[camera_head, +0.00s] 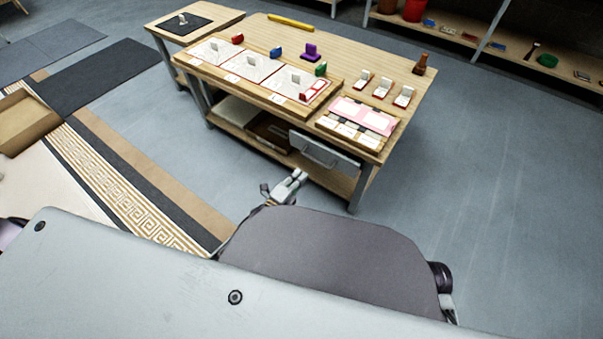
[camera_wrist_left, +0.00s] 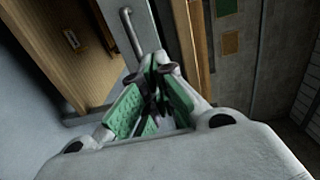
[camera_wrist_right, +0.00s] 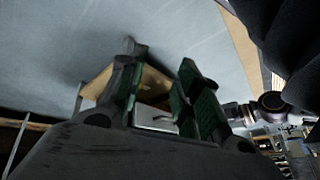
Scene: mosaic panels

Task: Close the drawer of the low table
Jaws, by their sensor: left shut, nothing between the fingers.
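The low table (camera_head: 350,62) stands ahead in the head view. Its drawer (camera_head: 325,154) has a light grey front with a bar handle, under the right end of the top. I cannot tell clearly how far it stands out. My left gripper (camera_head: 299,174) is shut and empty, in front of and below the drawer. In the left wrist view a grey handle bar (camera_wrist_left: 131,32) shows just beyond the left gripper's fingertips (camera_wrist_left: 157,60), seemingly apart from them.
Mosaic panels (camera_head: 252,68), a pink tray (camera_head: 364,116) and small blocks lie on the tabletop. Shelves (camera_head: 515,48) with containers stand at the back right. The floor right of the table is clear.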

